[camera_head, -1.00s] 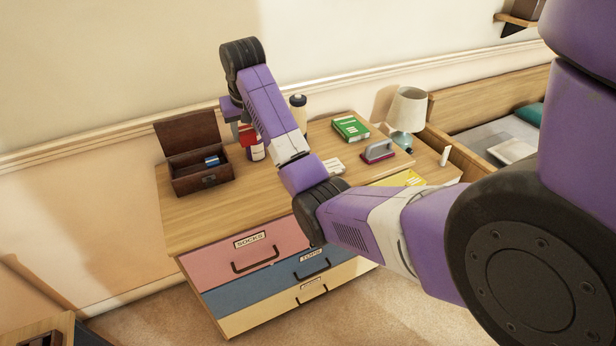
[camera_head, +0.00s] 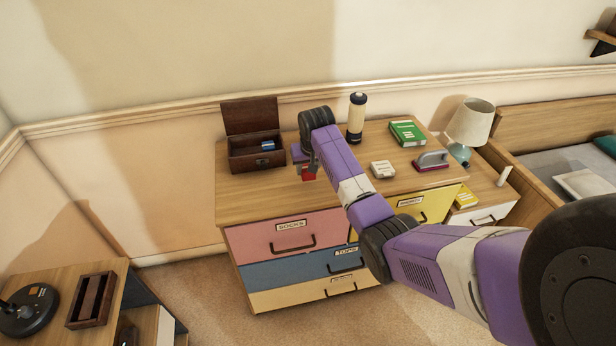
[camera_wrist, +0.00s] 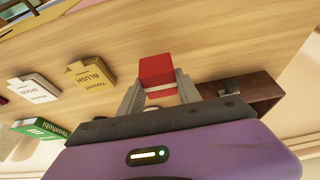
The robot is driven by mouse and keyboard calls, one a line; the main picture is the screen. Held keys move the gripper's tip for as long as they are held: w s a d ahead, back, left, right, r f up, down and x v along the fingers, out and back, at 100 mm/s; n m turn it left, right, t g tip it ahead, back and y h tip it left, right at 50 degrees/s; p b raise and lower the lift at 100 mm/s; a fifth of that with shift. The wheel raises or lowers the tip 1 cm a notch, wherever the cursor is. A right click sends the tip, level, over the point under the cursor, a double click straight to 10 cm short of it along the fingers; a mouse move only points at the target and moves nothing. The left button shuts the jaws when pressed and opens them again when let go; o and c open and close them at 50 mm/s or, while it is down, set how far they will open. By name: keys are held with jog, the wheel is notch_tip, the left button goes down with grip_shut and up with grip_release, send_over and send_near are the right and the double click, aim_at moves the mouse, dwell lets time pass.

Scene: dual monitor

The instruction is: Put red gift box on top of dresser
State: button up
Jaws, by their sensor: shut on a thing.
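The red gift box (camera_head: 308,174) is between the fingers of my gripper (camera_head: 306,164), over the left-middle part of the dresser top (camera_head: 255,200). The wrist view shows the red box (camera_wrist: 157,70) with a pale band, held between both fingertips (camera_wrist: 158,90). The wood surface lies around it in that view. I cannot tell whether the box touches the dresser top. My forearm hides part of the top and of the drawer fronts.
An open dark wooden chest (camera_head: 255,150) stands left of my gripper. A tall jar (camera_head: 356,118), green book (camera_head: 408,133), white box (camera_head: 382,169), a grey-and-red object (camera_head: 432,161) and lamp (camera_head: 470,122) are to the right. The front left dresser top is clear.

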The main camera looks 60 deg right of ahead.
aim_at(308, 178)
jog(key=shift+f, duration=2.2)
jog(key=shift+f, duration=0.15)
jog(key=o, duration=1.3)
jog(key=shift+o, duration=0.2)
